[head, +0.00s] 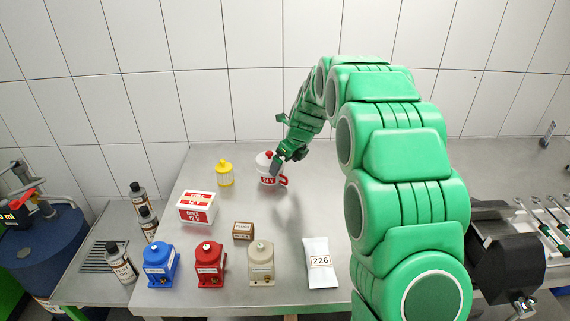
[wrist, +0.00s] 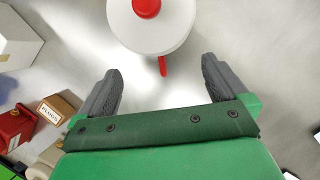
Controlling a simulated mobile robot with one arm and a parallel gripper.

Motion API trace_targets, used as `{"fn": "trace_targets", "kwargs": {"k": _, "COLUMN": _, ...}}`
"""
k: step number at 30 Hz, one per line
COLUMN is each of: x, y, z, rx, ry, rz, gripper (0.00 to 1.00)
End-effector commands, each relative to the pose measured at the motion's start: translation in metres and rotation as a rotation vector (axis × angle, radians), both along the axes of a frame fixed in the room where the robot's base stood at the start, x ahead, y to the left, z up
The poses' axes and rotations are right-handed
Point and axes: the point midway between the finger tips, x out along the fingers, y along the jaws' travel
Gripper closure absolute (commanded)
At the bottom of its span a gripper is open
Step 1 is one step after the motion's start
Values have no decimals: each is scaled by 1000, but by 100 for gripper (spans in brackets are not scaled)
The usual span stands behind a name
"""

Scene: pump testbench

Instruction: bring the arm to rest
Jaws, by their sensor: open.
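My green arm reaches from the right over the steel table in the head view. My gripper (head: 279,160) is at its end, beside a white jug (head: 264,172) with a red knob, a red handle and a red "24 V" label. In the wrist view my gripper (wrist: 161,90) has its two grey fingers wide apart with nothing between them. The white round lid of the jug (wrist: 150,30) lies just beyond the fingertips, with its red handle pointing toward the gap. I cannot tell whether a finger touches the jug.
A yellow-capped bottle (head: 225,174), a "12 V" box (head: 197,208) and a small brown box (head: 243,230) stand to the left. Blue (head: 160,265), red (head: 209,265) and beige (head: 261,263) pumps line the front, beside a white "226" packet (head: 319,263). Behind the jug the table is clear.

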Motion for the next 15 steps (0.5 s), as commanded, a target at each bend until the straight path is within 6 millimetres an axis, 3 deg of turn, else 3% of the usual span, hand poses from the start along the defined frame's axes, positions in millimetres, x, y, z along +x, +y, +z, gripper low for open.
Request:
{"fn": "trace_targets", "kwargs": {"k": 8, "x": -14, "y": -3, "z": 10, "rx": -24, "ry": -9, "rz": 66, "gripper": 0}}
{"fn": "trace_targets", "kwargs": {"k": 15, "x": -67, "y": -14, "z": 36, "rx": -107, "ry": -32, "rz": 308, "gripper": 0}}
